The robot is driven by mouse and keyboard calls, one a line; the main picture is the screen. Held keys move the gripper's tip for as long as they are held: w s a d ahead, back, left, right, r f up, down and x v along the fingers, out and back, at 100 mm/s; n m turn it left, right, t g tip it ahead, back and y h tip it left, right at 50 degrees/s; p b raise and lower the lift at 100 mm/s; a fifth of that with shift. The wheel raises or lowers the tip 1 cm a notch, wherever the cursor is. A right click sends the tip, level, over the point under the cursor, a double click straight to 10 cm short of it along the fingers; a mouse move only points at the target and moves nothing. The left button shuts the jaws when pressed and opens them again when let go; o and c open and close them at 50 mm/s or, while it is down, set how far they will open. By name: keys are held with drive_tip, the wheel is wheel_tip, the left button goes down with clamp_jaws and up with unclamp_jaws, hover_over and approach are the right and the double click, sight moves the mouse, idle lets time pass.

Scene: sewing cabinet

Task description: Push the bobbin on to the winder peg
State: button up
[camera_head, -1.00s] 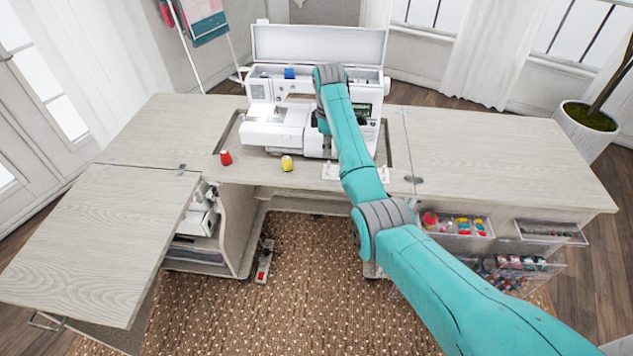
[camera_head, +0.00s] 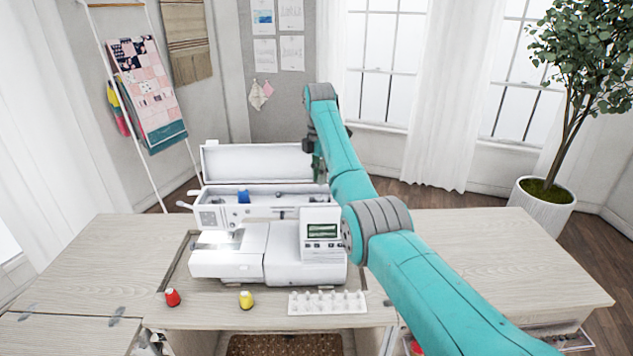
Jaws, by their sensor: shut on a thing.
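The white sewing machine (camera_head: 283,245) stands in the cabinet's well with its top lid (camera_head: 258,165) open. My gripper (camera_head: 319,174) points down above the machine's top right end, partly hidden by my teal arm. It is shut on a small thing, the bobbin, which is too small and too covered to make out. I cannot make out the winder peg; the machine's top right is partly behind my arm. I cannot tell how far the gripper is above the machine.
A blue spool (camera_head: 243,197) sits on the machine's top. A red spool (camera_head: 172,297), a yellow spool (camera_head: 246,300) and a white rack (camera_head: 328,302) of small pieces stand in front. The cabinet top (camera_head: 480,250) at right is clear.

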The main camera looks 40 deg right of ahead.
drive_tip(key=shift+w+d+f, duration=0.1)
drive_tip(key=shift+d+f, duration=0.05)
drive_tip(key=shift+f, duration=1.85)
drive_tip(key=shift+f, duration=0.8)
idle(0.5)
drive_tip(key=o, duration=0.7)
drive_tip(key=shift+o, duration=0.2)
drive_tip(key=shift+r, duration=0.1)
